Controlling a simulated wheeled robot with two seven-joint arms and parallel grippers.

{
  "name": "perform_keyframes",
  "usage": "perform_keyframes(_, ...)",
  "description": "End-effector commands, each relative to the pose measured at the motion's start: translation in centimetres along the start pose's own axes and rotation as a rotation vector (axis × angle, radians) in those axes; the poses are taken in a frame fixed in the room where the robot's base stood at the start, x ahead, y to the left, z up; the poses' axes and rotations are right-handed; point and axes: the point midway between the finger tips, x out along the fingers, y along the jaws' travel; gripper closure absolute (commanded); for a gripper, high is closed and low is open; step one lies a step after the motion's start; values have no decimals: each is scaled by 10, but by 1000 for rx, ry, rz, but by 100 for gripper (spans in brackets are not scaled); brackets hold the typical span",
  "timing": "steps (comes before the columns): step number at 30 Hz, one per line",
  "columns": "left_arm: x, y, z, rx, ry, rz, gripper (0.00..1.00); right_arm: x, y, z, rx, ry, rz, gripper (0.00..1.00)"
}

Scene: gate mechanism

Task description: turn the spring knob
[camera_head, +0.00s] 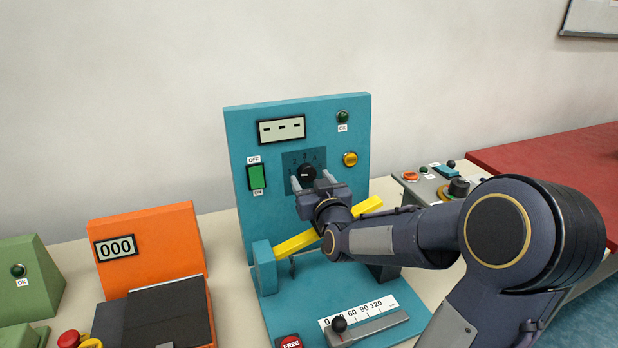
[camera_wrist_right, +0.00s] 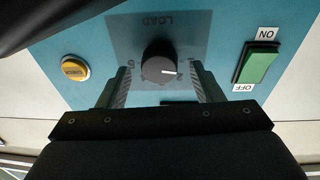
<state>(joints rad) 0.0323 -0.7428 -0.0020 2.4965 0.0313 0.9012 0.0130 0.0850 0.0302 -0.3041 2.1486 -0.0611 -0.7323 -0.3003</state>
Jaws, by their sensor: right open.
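The black knob (camera_head: 306,173) sits on a dark square dial plate (camera_head: 290,158) on the upright teal panel (camera_head: 240,130). In the right wrist view the knob (camera_wrist_right: 159,66) has a white pointer line, and the plate around it carries numbers and the word LOAD. My right gripper (camera_head: 311,183) is open in front of the knob. In the right wrist view its two fingers (camera_wrist_right: 160,88) stand either side of the knob's lower part, with gaps showing. Whether they touch it cannot be told. My left gripper is not in view.
A green switch (camera_head: 257,177), a display (camera_head: 282,129) and a yellow button (camera_head: 350,159) are on the panel. A yellow bar (camera_head: 297,242) crosses below my right gripper. A slider (camera_head: 339,325) stands in front. An orange box (camera_head: 150,240) stands left.

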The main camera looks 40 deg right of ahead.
Motion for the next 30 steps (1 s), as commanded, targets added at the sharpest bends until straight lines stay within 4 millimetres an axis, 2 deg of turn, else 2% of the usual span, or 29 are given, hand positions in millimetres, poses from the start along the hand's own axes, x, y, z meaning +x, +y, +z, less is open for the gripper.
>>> perform_keyframes(4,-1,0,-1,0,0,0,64,12,0,0,-1,-1,0,40)
perform_keyframes(13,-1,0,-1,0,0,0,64,14,0,0,1,-1,0,41)
perform_keyframes(23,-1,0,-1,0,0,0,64,14,0,0,1,-1,0,85)
perform_keyframes(30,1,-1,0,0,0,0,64,13,0,1,22,-2,3,85)
